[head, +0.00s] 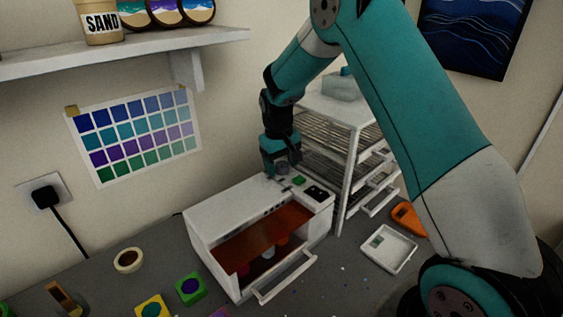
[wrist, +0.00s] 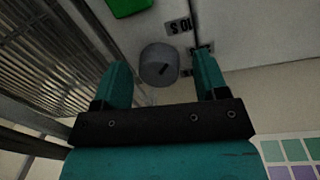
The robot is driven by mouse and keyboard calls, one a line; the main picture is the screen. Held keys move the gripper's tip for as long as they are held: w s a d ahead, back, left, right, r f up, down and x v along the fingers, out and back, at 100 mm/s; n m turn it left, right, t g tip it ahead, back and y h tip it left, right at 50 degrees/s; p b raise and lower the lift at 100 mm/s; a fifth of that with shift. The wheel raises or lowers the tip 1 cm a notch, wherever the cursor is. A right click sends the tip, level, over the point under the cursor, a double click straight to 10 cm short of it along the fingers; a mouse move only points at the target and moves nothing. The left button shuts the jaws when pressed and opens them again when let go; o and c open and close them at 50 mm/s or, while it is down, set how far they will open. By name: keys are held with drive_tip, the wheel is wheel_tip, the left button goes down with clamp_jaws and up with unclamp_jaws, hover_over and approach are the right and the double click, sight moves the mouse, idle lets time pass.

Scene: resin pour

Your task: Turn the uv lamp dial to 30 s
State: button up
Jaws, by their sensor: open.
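The UV lamp (head: 207,215) is a white box on the grey bench, with an amber front window and a front handle. In the wrist view its dial (wrist: 158,65) is a round grey knob with a short dark slanting mark. A label reading "10 S" (wrist: 179,27) shows upside down near the dial. Another label (wrist: 203,47) is partly hidden by a finger; I cannot read it. My gripper (wrist: 162,66) is open, one finger on each side of the dial; I cannot tell if they touch it. In the head view my gripper (head: 283,173) is over the lamp's top.
A green button (wrist: 128,4) and a dark display (head: 316,193) are on the lamp's top. A wire-shelf rack (head: 345,115) stands close behind right. A white tray (head: 389,248) and an orange tool (head: 407,219) lie right. A wall shelf (head: 130,45) hangs upper left.

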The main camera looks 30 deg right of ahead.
drive_tip(key=c, duration=0.9)
drive_tip(key=shift+c, duration=0.2)
drive_tip(key=shift+m, duration=0.3)
drive_tip(key=m+b, duration=0.1)
drive_tip(key=m, duration=0.3)
drive_tip(key=shift+w, duration=0.1)
drive_tip(key=m, duration=0.5)
drive_tip(key=shift+g+b, duration=0.3)
drive_tip(key=shift+b, duration=0.05)
drive_tip(key=m, duration=0.4)
drive_tip(key=shift+d+y, duration=0.1)
drive_tip(key=shift+y, duration=0.3)
drive_tip(key=shift+m+b, duration=0.35)
drive_tip(key=shift+m, duration=1.75)
